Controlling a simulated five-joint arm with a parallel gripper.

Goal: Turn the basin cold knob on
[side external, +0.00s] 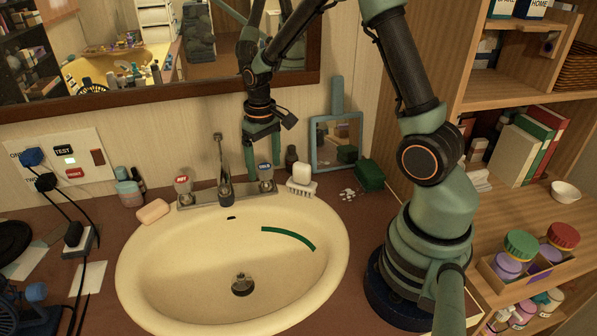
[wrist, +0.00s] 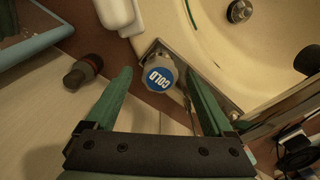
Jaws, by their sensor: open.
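The cold knob (side external: 265,172), clear with a blue COLD label, stands at the right end of the faucet plate behind the basin (side external: 140,255). In the wrist view the cold knob (wrist: 159,77) lies between my two green fingertips, with a gap on each side. My gripper (side external: 261,166) points down at the knob from above and is open. It also shows in the wrist view (wrist: 159,75), one finger on each side of the knob. Whether the fingertips reach down to the knob's height is hard to tell.
The spout (side external: 223,180) stands left of the knob, and the red-labelled hot knob (side external: 183,184) is beyond it. A framed mirror (side external: 336,143) is behind.

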